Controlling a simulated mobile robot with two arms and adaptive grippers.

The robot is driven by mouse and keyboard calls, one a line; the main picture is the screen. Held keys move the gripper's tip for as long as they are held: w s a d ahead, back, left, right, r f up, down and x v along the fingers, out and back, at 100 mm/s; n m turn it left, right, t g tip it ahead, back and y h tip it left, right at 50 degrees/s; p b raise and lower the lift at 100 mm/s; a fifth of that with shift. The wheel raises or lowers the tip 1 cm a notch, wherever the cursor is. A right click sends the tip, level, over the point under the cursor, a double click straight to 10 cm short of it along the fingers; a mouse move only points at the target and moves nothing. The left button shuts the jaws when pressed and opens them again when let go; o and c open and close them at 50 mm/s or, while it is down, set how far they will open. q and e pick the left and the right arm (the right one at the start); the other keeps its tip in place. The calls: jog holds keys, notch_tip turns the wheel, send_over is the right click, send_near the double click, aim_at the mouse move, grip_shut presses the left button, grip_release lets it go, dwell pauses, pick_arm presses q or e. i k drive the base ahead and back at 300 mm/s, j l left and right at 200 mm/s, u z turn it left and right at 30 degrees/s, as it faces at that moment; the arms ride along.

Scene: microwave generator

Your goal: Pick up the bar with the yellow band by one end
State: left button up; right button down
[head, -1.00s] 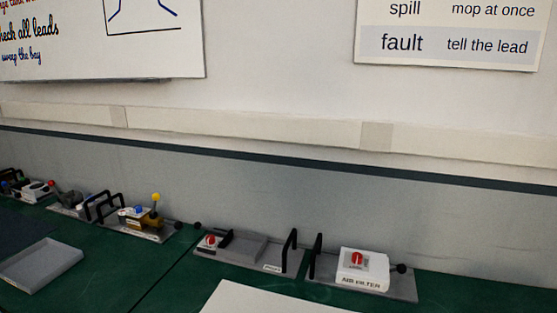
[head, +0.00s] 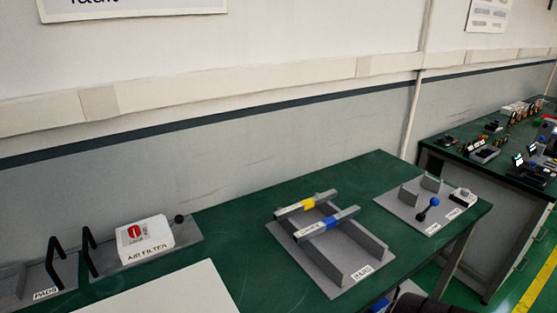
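The bar with the yellow band (head: 307,204) is a grey bar that lies across a grey rack (head: 337,278) on the green table, at its far end. A second grey bar with a blue band (head: 327,223) lies across the same rack, nearer to me and roughly parallel. Both ends of the yellow-banded bar show, and nothing touches them from above. Neither of my grippers is in the head view. A dark rounded shape at the bottom edge is cut off, and I cannot tell what it is.
A white sheet or panel (head: 165,293) lies in front. A plate with a blue-black dumbbell-shaped part (head: 429,208) is to the right. Another bench (head: 500,160) stands beyond a gap.

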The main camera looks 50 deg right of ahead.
aim_at(278, 216)
jog(key=z, duration=1.75)
